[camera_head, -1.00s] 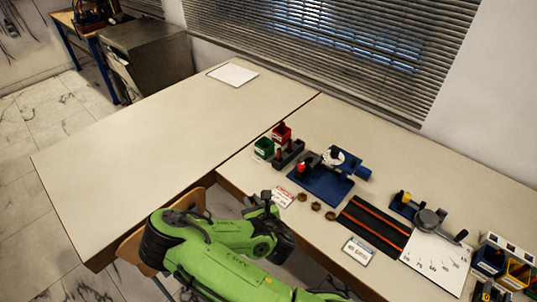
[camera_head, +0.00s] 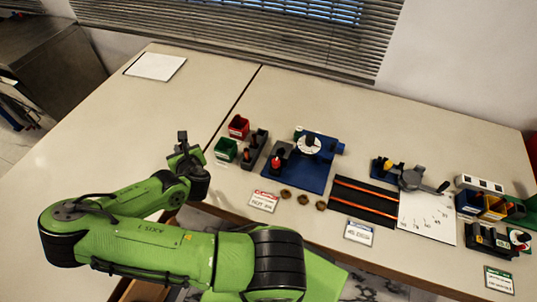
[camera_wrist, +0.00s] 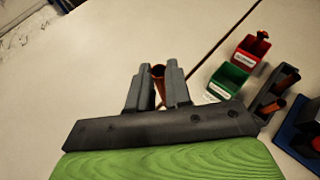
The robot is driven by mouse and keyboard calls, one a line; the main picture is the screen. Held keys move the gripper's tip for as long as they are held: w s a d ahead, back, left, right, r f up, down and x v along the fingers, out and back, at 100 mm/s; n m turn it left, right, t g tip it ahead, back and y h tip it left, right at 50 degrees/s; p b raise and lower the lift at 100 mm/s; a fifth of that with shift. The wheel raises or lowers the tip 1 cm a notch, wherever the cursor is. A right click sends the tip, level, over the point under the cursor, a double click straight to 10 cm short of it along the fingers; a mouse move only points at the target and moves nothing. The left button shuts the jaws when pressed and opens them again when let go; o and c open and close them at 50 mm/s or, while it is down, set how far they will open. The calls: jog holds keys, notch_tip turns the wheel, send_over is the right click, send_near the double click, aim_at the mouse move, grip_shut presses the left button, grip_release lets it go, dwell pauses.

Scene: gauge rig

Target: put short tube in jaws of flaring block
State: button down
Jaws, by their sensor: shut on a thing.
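My gripper (camera_head: 183,142) is raised at the left, over the far-left part of the table. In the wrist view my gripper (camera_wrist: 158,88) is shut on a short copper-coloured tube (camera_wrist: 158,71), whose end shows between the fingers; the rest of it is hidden. A blue-based device (camera_head: 312,174) with a white round dial and a red knob stands to the right of my gripper, well apart from it. It may be the flaring block; its jaws are too small to make out. Only its edge shows in the wrist view (camera_wrist: 290,135).
A dark rack (camera_wrist: 266,103) holds copper tubes, beside a green bin (camera_wrist: 228,81) and a red bin (camera_wrist: 251,52). Several brown nuts (camera_head: 302,196), a black mat (camera_head: 365,200) and a bender (camera_head: 412,180) lie further right. The left table (camera_head: 110,115) is largely clear.

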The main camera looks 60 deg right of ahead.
jog(key=s+d+r+m+g+h, duration=0.2)
jog(key=d+r+m+h, duration=0.1)
jog(key=d, duration=0.5)
jog(key=m+g+h+b, duration=0.4)
jog(key=m+g+b, duration=0.6)
jog(key=g+b, duration=0.15)
send_over(279, 147)
jog(key=s+a, duration=0.1)
jog(key=a, duration=0.1)
notch_tip(279, 147, down, 5)
jog(key=shift+t, duration=0.45)
jog(key=f+b, duration=0.1)
jog(key=f, duration=0.2)
jog(key=f+b, duration=0.2)
jog(key=f, duration=0.1)
jog(key=f+b, duration=0.1)
jog(key=f, duration=0.2)
jog(key=shift+s+a+f+b, duration=0.2)
jog(key=shift+a+f+b, duration=0.05)
jog(key=shift+f+b, duration=0.05)
jog(key=shift+r+y, duration=0.15)
jog(key=shift+y, duration=0.15)
